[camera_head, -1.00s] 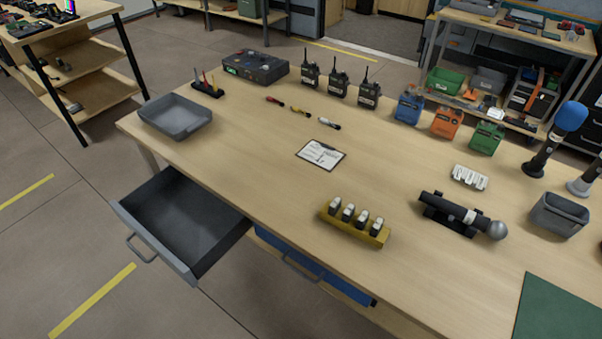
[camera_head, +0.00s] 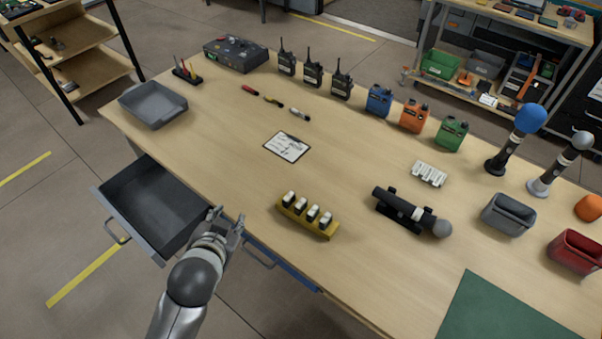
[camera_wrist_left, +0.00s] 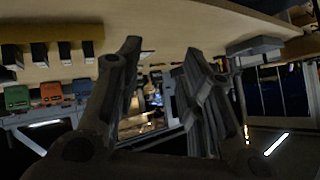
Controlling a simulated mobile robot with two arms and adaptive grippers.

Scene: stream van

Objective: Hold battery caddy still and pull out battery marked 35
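The yellow battery caddy (camera_head: 307,219) stands near the front edge of the workbench, with several white-topped batteries (camera_head: 300,208) upright in a row in it. I cannot read the marks on them. My left gripper (camera_head: 229,222) is over the bench's front edge, left of the caddy and apart from it. In the left wrist view, the fingers of my left gripper (camera_wrist_left: 160,75) are spread with nothing between them, and the caddy (camera_wrist_left: 45,33) shows at the upper left. My right gripper is not in view.
An open drawer (camera_head: 155,205) juts out left of my left arm. A black microphone in a cradle (camera_head: 410,212) lies right of the caddy. A grey bin (camera_head: 508,215) and a red bin (camera_head: 577,252) stand further right. The bench between caddy and clipboard (camera_head: 287,147) is clear.

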